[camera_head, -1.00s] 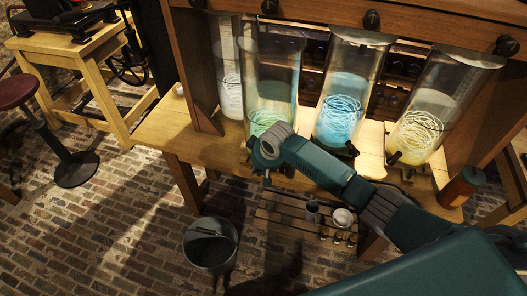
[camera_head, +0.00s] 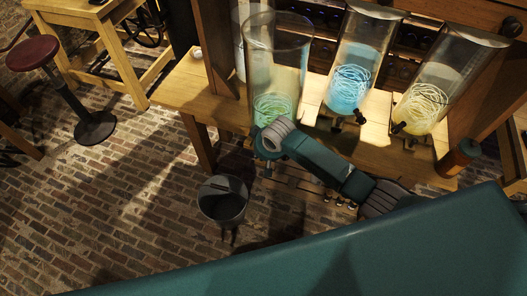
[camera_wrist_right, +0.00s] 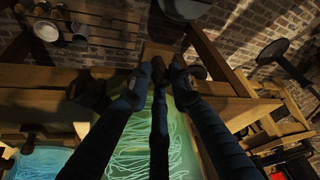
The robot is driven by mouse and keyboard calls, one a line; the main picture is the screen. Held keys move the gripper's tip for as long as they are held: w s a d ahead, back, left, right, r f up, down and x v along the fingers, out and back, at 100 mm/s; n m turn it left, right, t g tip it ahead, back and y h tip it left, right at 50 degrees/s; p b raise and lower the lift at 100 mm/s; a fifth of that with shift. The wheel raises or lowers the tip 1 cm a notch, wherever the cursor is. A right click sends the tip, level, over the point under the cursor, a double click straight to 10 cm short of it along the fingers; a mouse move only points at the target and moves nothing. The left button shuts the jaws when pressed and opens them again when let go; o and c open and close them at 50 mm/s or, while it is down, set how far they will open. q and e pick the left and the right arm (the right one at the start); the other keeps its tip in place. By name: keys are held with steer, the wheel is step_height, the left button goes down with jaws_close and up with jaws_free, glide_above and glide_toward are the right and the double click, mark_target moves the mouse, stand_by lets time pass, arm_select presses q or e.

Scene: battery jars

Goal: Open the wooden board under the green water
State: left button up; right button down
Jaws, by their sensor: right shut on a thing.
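A piece of wooden board (camera_wrist_right: 155,50) shows just beyond the fingertips. The fingers hide the exact contact. My left gripper is not in view.
A blue-water jar (camera_head: 350,85) and a yellow-water jar (camera_head: 425,105) stand to the right, with dark taps. A brown bottle (camera_head: 457,158) is at the bench's right end. A metal bucket (camera_head: 222,200) stands on the brick floor below; a red-topped stool (camera_head: 32,53) is at left.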

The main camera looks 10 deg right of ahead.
steer(key=shift+a, duration=0.25)
steer(key=c, duration=1.6)
jaws_free()
steer(key=shift+w+d, duration=0.1)
steer(key=v, duration=1.2)
